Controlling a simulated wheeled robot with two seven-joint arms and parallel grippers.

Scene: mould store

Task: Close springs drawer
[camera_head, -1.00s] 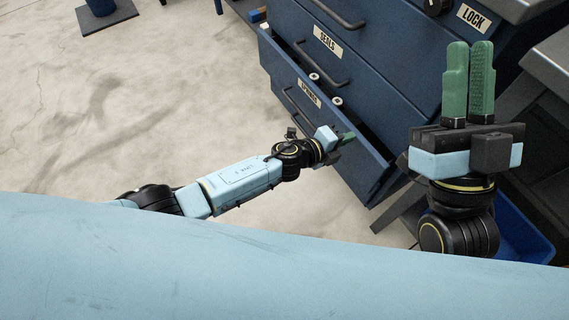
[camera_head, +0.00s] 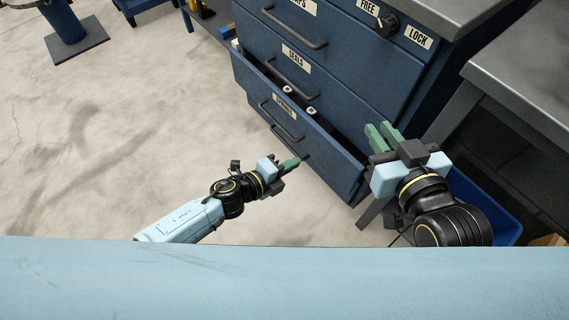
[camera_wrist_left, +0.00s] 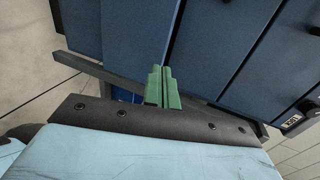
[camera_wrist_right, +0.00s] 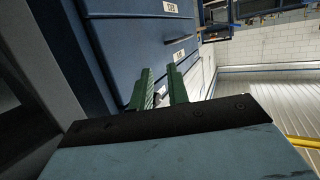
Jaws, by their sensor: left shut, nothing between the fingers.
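The springs drawer (camera_head: 325,150) is the low blue drawer in the cabinet, with a label and a bar handle on its front. It stands open, with a dark gap behind its front panel and small round pale parts (camera_head: 287,87) inside. My left gripper (camera_head: 296,161) is shut and empty in front of the drawer front, below its handle; whether it touches is unclear. Its closed green fingers also show in the left wrist view (camera_wrist_left: 163,88). My right gripper (camera_head: 377,132) is open and empty by the drawer's right end. Its parted fingers show in the right wrist view (camera_wrist_right: 160,88).
The seals drawer (camera_head: 300,65) above looks closed. A lock knob (camera_head: 387,22) sits higher up by a FREE/LOCK label. A grey bench (camera_head: 510,75) stands at right, with a blue bin (camera_head: 508,228) below.

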